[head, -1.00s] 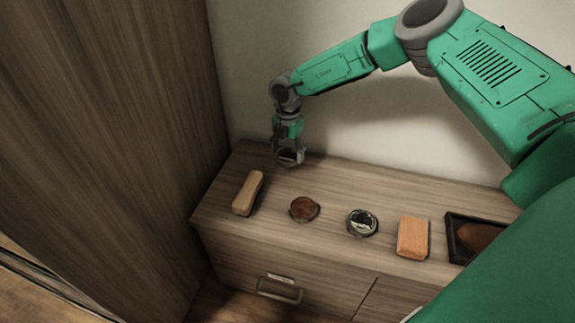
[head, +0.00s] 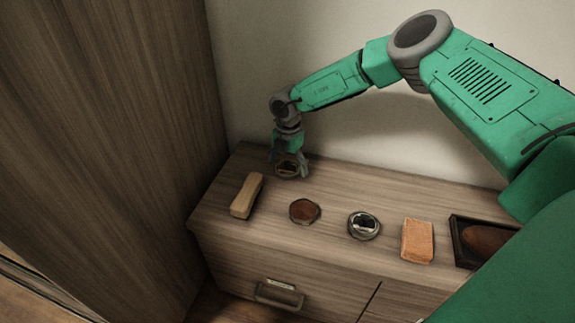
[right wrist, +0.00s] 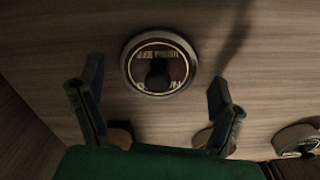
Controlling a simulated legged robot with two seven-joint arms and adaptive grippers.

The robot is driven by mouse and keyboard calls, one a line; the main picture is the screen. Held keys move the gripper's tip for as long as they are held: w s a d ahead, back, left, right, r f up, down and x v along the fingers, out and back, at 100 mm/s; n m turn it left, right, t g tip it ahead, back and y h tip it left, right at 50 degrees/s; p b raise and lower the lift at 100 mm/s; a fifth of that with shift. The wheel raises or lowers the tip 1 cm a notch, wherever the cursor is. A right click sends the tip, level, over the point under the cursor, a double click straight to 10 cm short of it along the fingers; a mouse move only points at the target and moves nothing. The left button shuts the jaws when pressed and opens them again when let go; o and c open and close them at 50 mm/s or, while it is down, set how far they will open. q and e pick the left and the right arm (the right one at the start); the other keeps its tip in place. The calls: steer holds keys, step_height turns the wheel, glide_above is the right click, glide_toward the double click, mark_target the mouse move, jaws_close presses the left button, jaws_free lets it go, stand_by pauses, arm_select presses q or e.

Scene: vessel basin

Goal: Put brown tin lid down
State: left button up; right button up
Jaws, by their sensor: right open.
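The brown tin lid (head: 287,169) is a round dark disc with a pale ring and lettering. It lies on the cabinet top near the wall, at the back left in the head view. In the right wrist view the lid (right wrist: 159,63) lies flat on the wood, just beyond my fingertips. My right gripper (head: 290,172) is open above the lid, with its fingers spread to either side. In the right wrist view its two fingers (right wrist: 155,90) stand apart with nothing between them. My left gripper is not in view.
On the cabinet top (head: 350,185) stand a wooden brush (head: 246,195), an open brown tin (head: 304,211), another round tin (head: 364,225), an orange-brown block (head: 417,240) and a dark tray (head: 457,242) with a brown item. A tall wood panel (head: 110,130) bounds the left.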

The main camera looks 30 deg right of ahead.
mark_target(288, 163)
step_height(288, 163, up, 12)
steer(key=p, duration=0.4)
stand_by(0.4)
